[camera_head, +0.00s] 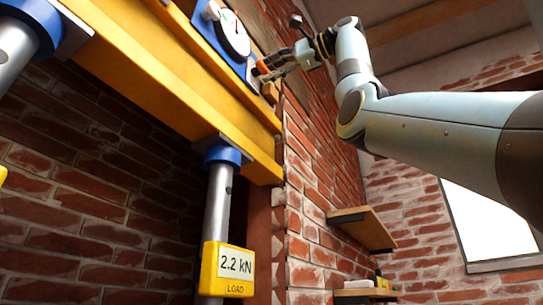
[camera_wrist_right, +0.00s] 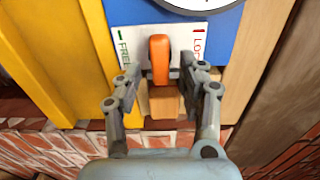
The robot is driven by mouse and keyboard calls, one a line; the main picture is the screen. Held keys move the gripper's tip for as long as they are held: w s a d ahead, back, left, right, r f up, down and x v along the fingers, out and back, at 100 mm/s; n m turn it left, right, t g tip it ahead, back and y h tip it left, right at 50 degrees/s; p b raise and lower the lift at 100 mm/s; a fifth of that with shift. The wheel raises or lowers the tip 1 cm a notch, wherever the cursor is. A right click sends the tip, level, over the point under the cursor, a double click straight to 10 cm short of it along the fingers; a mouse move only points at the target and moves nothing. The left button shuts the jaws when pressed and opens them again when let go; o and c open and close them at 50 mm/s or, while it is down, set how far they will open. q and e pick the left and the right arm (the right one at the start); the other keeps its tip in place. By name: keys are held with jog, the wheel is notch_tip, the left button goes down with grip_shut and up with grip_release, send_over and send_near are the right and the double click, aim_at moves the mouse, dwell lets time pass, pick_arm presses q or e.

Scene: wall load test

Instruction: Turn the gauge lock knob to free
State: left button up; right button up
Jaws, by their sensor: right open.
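The gauge lock knob (camera_wrist_right: 159,60) is an orange lever, standing nearly upright in the right wrist view. It sits on a white label (camera_wrist_right: 128,48) with FREE and a green mark at left, and red lettering, partly hidden, at right. My right gripper (camera_wrist_right: 160,78) is open, with one finger on each side of the knob; I cannot tell whether they touch it. In the head view the knob (camera_head: 261,69) is small, at the tips of my right gripper (camera_head: 271,68). The white round gauge (camera_head: 234,36) is on a blue plate above it. My left gripper is not in view.
A yellow beam (camera_head: 150,60) runs beside the gauge plate, above a steel prop (camera_head: 218,200) with a yellow load display (camera_head: 228,270) reading 2.2 kN. A wooden block (camera_wrist_right: 163,103) lies just below the knob. Wooden shelves (camera_head: 362,226) are on the brick wall.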

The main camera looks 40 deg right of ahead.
jog(key=v, duration=1.2)
jog(key=shift+d+f, duration=0.1)
